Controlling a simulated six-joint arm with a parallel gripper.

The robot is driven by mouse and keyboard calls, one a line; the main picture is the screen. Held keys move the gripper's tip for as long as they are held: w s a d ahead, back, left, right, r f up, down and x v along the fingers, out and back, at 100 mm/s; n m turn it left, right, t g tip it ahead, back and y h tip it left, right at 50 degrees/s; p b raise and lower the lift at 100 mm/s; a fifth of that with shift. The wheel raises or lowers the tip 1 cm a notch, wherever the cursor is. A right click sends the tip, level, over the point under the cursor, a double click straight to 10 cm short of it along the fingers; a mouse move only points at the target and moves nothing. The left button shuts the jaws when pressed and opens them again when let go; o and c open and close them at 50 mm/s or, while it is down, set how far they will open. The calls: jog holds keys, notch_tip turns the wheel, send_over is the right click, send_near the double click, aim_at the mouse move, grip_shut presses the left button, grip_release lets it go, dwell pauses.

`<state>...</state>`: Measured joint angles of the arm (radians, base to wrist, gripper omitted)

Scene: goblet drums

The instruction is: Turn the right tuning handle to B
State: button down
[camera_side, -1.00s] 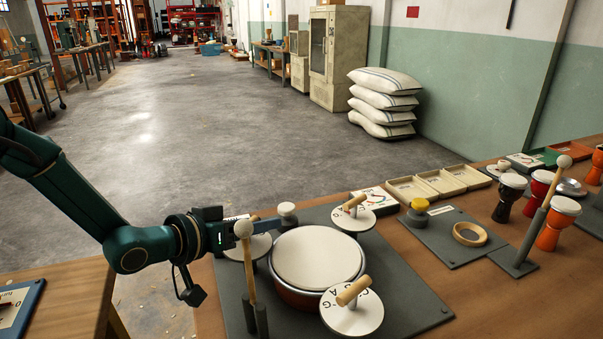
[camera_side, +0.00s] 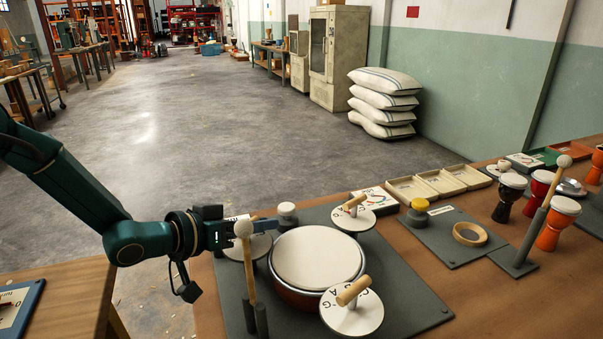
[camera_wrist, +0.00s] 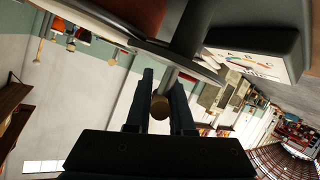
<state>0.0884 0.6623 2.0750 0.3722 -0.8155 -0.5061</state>
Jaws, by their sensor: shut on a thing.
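A grey board (camera_side: 405,300) carries a drum with a pale head (camera_side: 316,258) and three white tuning dials with wooden handles. My gripper (camera_side: 264,226) reaches over the left dial (camera_side: 262,246) in the side view, which the gripper and a mallet partly cover. In the wrist view my gripper (camera_wrist: 160,105) is shut on that dial's handle (camera_wrist: 160,107), whose round wooden end shows between the fingers. The left dial's letters are mostly hidden, so I cannot tell its setting. The far right dial (camera_side: 364,222) and the near right dial (camera_side: 362,320) stand free, with handles (camera_side: 354,202) and (camera_side: 353,290).
An upright mallet (camera_side: 244,230) stands close in front of my gripper. A white knob (camera_side: 287,213) is just behind it.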

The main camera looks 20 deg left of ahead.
jog(key=m+g+h, duration=0.2)
jog(key=m+h, duration=0.1)
jog(key=d+m+g+h, duration=0.1)
jog(key=m+h, duration=0.1)
jog(key=shift+s+d+r+g, duration=0.1)
jog(key=shift+s+g, duration=0.2)
jog(key=shift+s+d+m+g+h, duration=0.1)
jog(key=shift+s+m+g+h, duration=0.1)
jog(key=shift+m+g+h, duration=0.45)
jog(key=shift+s+d+m+g+h, duration=0.15)
jog(key=shift+m+g+h, duration=0.15)
jog(key=shift+m+g, duration=0.7)
jog(key=shift+s+d+m+g+h, duration=0.1)
jog(key=shift+s+m+g+h, duration=0.1)
jog(key=shift+m+g+h, duration=0.45)
jog(key=shift+s+m+g, duration=0.1)
jog(key=shift+m+g, duration=0.2)
jog(key=shift+m, duration=0.1)
jog(key=c, duration=0.8)
grip_release()
jog(key=shift+c, duration=0.2)
jog(key=shift+v, duration=2.6)
